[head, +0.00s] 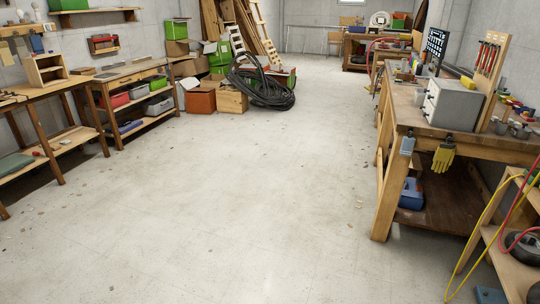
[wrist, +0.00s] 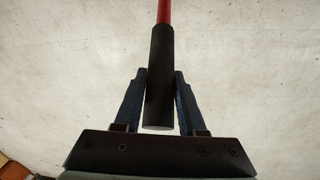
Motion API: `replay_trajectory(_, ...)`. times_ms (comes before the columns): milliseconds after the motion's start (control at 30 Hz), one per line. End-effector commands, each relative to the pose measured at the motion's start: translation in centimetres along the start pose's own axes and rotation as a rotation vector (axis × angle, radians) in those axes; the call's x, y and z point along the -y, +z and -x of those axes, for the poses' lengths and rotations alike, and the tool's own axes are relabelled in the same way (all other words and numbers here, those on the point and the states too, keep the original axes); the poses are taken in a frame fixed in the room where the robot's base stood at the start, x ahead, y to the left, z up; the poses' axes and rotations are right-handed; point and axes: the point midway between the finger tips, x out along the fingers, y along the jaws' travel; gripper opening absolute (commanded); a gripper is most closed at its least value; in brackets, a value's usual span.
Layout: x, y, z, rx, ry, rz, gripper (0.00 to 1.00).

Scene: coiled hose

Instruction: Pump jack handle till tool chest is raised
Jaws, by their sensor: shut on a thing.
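In the wrist view, a handle with a black grip (wrist: 159,85) and a red rod (wrist: 163,12) runs up out of the top edge. My gripper (wrist: 159,74) is shut on the black grip, one blue finger on each side, with the grip's end between the fingers near the palm. The jack's body is not seen in either view. In the head view, a light grey drawer chest (head: 452,104) stands on the right workbench; I cannot tell whether it is the tool chest. My gripper does not show in the head view.
The concrete floor (head: 220,210) is clear through the middle. The right workbench (head: 385,200) has gloves (head: 443,157) hanging from its edge. A wooden shelf (head: 515,265) with red and yellow hoses is at lower right. A coiled black hose (head: 268,92) lies by crates further back. Benches line the left.

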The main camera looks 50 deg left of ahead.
Motion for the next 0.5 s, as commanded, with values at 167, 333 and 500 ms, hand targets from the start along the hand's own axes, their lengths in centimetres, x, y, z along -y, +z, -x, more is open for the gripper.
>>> replay_trajectory(167,-0.1,0.0,0.0,0.001,0.001,-0.001,0.0)
replay_trajectory(333,-0.2,0.6,0.6,-0.007,-0.001,-0.004,0.0)
replay_trajectory(500,-0.6,2.2,1.8,-0.036,-0.007,-0.009,0.0)
